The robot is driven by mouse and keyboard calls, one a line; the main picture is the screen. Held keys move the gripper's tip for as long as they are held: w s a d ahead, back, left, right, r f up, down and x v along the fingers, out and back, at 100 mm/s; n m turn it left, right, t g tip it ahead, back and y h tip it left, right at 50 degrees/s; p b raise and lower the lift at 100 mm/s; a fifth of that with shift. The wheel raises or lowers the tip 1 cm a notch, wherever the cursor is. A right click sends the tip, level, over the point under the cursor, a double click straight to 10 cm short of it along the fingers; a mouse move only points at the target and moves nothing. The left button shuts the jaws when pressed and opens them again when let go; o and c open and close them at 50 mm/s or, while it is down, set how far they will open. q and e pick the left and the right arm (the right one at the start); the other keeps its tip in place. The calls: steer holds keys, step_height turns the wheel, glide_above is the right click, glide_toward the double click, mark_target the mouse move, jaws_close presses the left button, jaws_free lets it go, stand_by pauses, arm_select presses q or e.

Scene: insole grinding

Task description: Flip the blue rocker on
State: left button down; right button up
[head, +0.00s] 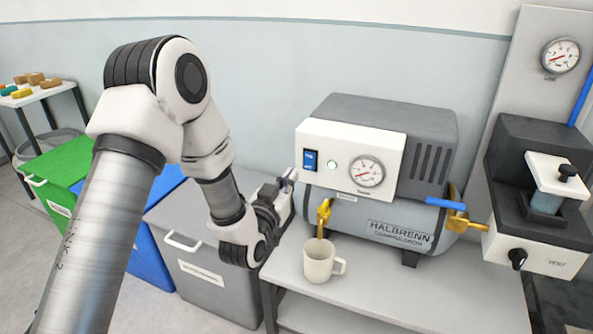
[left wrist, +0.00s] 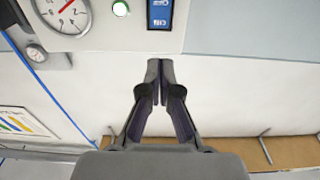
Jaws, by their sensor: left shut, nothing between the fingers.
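The blue rocker (head: 310,160) is on the left of the white front panel of the compressor (head: 378,112). It also shows at the top edge of the left wrist view (left wrist: 160,14), partly cut off. My left gripper (head: 291,178) is shut and empty, just left of and slightly below the rocker in the head view. In the left wrist view its closed fingertips (left wrist: 160,66) point up toward the rocker, with a gap between them in the picture. I cannot tell if it touches the panel. My right gripper is in neither view.
Beside the rocker are a pale green lamp (head: 332,164) and a gauge (head: 366,172). A cream mug (head: 319,262) stands under a brass tap (head: 324,214) on the bench. A blue-handled valve (head: 444,203) is at the right. Green, blue and grey bins (head: 215,282) stand left.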

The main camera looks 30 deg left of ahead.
arm_select(q)
steer(key=s, duration=0.2)
steer(key=s+r, duration=0.1)
steer(key=s, duration=0.1)
steer(key=shift+s+d+r, duration=0.1)
steer(key=shift+s+d, duration=0.1)
